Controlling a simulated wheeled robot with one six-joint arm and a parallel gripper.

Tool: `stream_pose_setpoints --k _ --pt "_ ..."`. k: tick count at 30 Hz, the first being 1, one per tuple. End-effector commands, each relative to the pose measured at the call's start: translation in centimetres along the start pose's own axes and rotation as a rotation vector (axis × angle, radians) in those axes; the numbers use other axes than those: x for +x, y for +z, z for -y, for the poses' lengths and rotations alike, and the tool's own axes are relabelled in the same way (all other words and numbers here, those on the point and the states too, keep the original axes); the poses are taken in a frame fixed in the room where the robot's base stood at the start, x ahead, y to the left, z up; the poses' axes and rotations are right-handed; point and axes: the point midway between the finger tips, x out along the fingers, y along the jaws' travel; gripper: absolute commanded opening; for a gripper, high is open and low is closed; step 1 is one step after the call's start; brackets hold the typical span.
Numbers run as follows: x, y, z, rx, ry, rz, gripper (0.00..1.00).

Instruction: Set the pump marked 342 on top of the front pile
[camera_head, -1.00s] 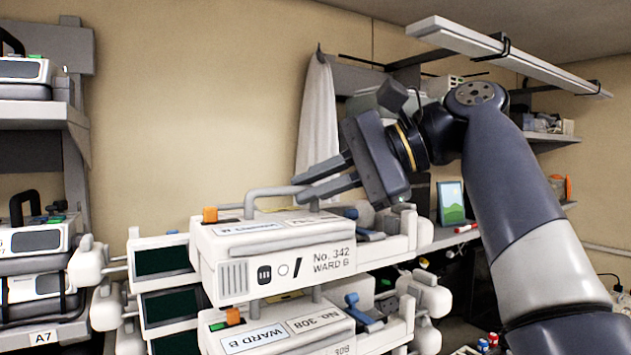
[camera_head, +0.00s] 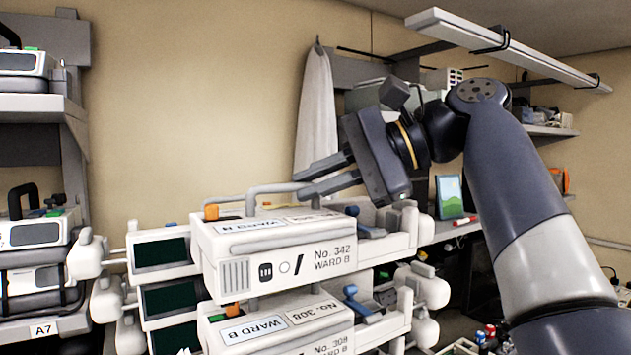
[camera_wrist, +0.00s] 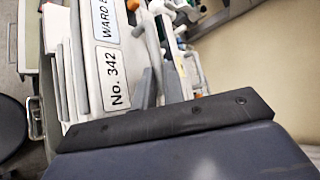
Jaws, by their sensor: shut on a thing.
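The pump marked 342 (camera_head: 274,262) is a white box with a WARD B label, an orange tab and a grey top handle (camera_head: 262,190). My gripper (camera_head: 303,183) is shut on this handle from the right. The pump hangs level, directly over the pump marked 308 (camera_head: 275,333), which belongs to the front pile. The lower part of the pile is out of view.
Units with dark screens (camera_head: 163,254) stand close on the left. White rounded parts (camera_head: 428,290) stick out at the right. A shelf with more pumps (camera_head: 35,235) is at far left. A towel (camera_head: 316,115) hangs on the back wall. The space above the pump is free.

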Motion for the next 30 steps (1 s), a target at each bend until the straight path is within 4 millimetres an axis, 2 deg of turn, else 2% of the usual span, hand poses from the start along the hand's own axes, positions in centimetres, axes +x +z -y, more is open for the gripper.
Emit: stream_pose_setpoints --k 11,30 --pt "0.0 0.1 0.1 -0.004 -0.004 0.001 0.00" --pt "0.6 -0.5 -1.2 -0.004 -0.004 0.000 0.00"
